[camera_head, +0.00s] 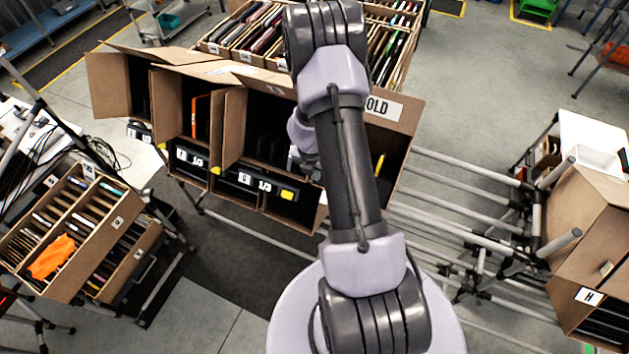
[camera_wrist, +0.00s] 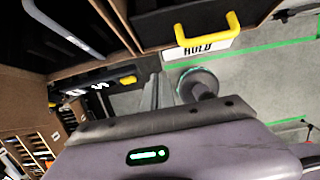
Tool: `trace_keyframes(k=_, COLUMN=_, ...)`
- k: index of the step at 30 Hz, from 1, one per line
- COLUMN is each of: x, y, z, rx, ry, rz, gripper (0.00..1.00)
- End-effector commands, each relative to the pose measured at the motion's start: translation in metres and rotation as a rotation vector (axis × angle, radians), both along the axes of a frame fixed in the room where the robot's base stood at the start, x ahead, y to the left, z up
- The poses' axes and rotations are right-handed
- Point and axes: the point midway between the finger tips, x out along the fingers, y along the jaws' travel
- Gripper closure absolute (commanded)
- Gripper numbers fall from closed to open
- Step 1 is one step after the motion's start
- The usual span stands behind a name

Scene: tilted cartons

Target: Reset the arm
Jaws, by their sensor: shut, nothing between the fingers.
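My arm reaches up the middle of the head view, and its far end bends back down beside the cartons. My gripper (camera_wrist: 157,92) is shut and empty in the wrist view, where its pale housing with a green light fills the bottom. In the head view the arm mostly hides it. A row of tilted open cartons (camera_head: 233,120) stands just behind the arm. A carton front marked HOLD (camera_wrist: 200,48) shows close by at the top of the wrist view.
Crates of upright files (camera_head: 250,35) stand behind the cartons. Another tilted crate (camera_head: 70,230) with an orange cloth stands at left. A roller rack (camera_head: 460,200) runs to the right, towards a brown carton (camera_head: 585,220). Grey floor is open at upper right.

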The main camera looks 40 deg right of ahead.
Motion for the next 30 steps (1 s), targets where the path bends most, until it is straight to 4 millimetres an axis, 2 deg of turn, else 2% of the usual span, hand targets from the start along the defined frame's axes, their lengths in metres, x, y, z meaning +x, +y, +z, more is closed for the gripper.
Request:
trace_keyframes(k=6, x=0.005, y=0.001, z=0.005, rx=-0.009, ry=-0.012, rz=0.030, gripper=1.00)
trace_keyframes(k=8, x=0.022, y=0.002, z=0.005, rx=-0.046, ry=-0.052, rz=0.136, gripper=1.00)
trace_keyframes(k=10, x=0.058, y=0.010, z=0.012, rx=-0.133, ry=-0.140, rz=0.386, gripper=1.00)
trace_keyframes(k=11, x=0.076, y=0.020, z=0.018, rx=-0.183, ry=-0.185, rz=0.529, gripper=1.00)
trace_keyframes(k=12, x=0.097, y=0.039, z=0.029, rx=-0.256, ry=-0.245, rz=0.736, gripper=1.00)
trace_keyframes(k=13, x=0.110, y=0.056, z=0.038, rx=-0.315, ry=-0.287, rz=0.897, gripper=1.00)
trace_keyframes(k=14, x=0.119, y=0.076, z=0.047, rx=-0.373, ry=-0.325, rz=1.055, gripper=1.00)
trace_keyframes(k=15, x=0.125, y=0.106, z=0.057, rx=-0.453, ry=-0.368, rz=1.267, gripper=1.00)
trace_keyframes(k=16, x=0.126, y=0.130, z=0.064, rx=-0.513, ry=-0.397, rz=1.422, gripper=1.00)
trace_keyframes(k=17, x=0.122, y=0.155, z=0.068, rx=-0.577, ry=-0.417, rz=1.580, gripper=1.00)
trace_keyframes(k=18, x=0.112, y=0.187, z=0.070, rx=-0.661, ry=-0.438, rz=1.786, gripper=1.00)
trace_keyframes(k=20, x=0.085, y=0.233, z=0.065, rx=-0.789, ry=-0.449, rz=2.092, gripper=1.00)
trace_keyframes(k=21, x=0.062, y=0.261, z=0.056, rx=-0.874, ry=-0.438, rz=2.294, gripper=1.00)
trace_keyframes(k=22, x=0.041, y=0.279, z=0.045, rx=-0.939, ry=-0.420, rz=2.443, gripper=1.00)
trace_keyframes(k=24, x=-0.011, y=0.309, z=0.013, rx=-1.080, ry=-0.341, rz=2.776, gripper=1.00)
trace_keyframes(k=25, x=-0.033, y=0.316, z=-0.003, rx=-1.135, ry=-0.290, rz=2.907, gripper=1.00)
trace_keyframes(k=26, x=-0.054, y=0.321, z=-0.018, rx=1.097, ry=0.216, rz=-2.810, gripper=1.00)
trace_keyframes(k=27, x=-0.078, y=0.323, z=-0.038, rx=1.045, ry=0.122, rz=-2.678, gripper=1.00)
trace_keyframes(k=30, x=-0.124, y=0.317, z=-0.076, rx=0.937, ry=-0.057, rz=-2.432, gripper=1.00)
